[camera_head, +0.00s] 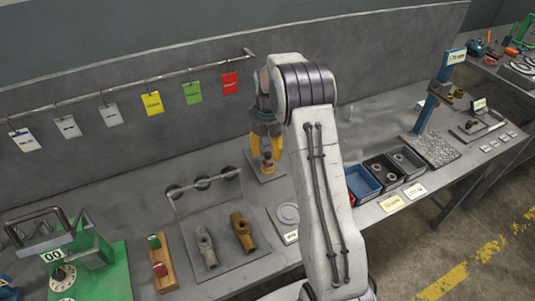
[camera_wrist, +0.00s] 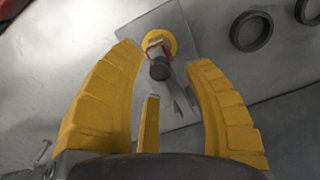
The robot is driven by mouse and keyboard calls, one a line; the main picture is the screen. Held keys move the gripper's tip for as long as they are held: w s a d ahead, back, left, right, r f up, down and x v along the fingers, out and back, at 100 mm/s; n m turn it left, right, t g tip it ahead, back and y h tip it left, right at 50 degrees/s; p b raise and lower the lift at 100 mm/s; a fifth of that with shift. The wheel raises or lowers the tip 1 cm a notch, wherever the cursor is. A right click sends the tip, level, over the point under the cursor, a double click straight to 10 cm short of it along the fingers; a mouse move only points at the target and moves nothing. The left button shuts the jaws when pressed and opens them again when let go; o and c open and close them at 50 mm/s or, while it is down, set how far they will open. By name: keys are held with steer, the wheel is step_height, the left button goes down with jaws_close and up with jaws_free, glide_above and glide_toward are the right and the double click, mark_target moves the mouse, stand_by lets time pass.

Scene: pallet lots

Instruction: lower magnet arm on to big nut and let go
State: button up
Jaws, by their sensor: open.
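My gripper (camera_head: 265,150) is open above a small light plate (camera_head: 278,173) near the back of the bench. On the plate is a small piece with a dark round end and red and yellow parts (camera_head: 267,164). In the wrist view this piece (camera_wrist: 159,68) stands just beyond and between the yellow fingertips of my gripper (camera_wrist: 163,60). The fingers are spread and I see no contact with it. I cannot tell whether this piece is the magnet arm. I cannot make out a big nut; parts of the bench are hidden behind my arm.
A stand with two valve-like fittings (camera_head: 206,246) is left of my arm. A green device with a dial (camera_head: 85,262) is at lower left. Blue and dark bins (camera_head: 363,182) and a blue post (camera_head: 440,90) stand right. Coloured tags (camera_head: 152,103) hang from a wall rail.

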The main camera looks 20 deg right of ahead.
steer(key=shift+f, duration=0.95)
steer(key=shift+c, duration=0.3)
jaws_close()
